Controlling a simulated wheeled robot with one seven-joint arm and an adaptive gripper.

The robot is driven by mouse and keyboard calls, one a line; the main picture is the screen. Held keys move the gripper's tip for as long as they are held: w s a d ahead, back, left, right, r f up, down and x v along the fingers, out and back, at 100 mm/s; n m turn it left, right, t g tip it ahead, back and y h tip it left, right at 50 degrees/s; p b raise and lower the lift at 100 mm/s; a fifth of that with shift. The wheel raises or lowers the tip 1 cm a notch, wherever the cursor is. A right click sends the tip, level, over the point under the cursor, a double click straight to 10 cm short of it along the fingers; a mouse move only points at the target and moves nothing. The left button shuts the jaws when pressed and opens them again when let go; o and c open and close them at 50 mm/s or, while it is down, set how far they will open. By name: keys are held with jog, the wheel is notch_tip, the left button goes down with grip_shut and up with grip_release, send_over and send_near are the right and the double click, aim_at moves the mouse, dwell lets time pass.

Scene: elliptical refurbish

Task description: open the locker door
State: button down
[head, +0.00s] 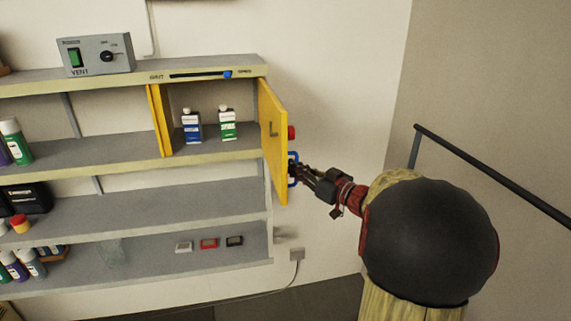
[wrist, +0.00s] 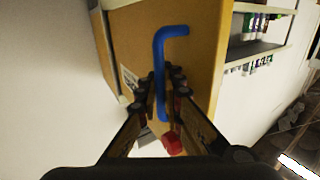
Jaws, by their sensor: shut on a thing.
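The yellow locker door (head: 273,140) stands open, swung out at the right end of the shelf unit. Its outer face (wrist: 205,45) fills the middle of the wrist view. A blue bar handle (wrist: 160,62) is on that face, with a red knob (wrist: 172,144) close by; the red knob also shows in the head view (head: 291,132). My gripper (wrist: 162,88) is shut on the blue handle, its fingers either side of the bar. In the head view my gripper (head: 297,171) is at the door's outer side, partly hiding the handle.
Inside the locker stand a blue-labelled bottle (head: 191,125) and a green-labelled bottle (head: 227,124). A grey vent box (head: 97,55) sits on the top shelf. A dark rail (head: 490,175) runs along the right wall. Bare wall lies right of the door.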

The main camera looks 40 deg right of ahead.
jog(key=shift+s+d+r+n+y+p, duration=0.2)
jog(key=shift+s+d+y, duration=0.1)
jog(key=shift+d, duration=0.3)
jog(key=shift+s+d+r+n+y+p, duration=0.2)
jog(key=shift+d+y, duration=0.1)
jog(key=shift+d, duration=0.25)
jog(key=shift+f, duration=0.1)
jog(key=c, duration=2.2)
grip_release()
jog(key=shift+s+a, duration=0.1)
jog(key=shift+s, duration=0.05)
jog(key=shift+o, duration=1.1)
jog(key=shift+f, duration=0.25)
jog(key=s+d, duration=0.1)
jog(key=s, duration=1.1)
jog(key=shift+w, duration=0.1)
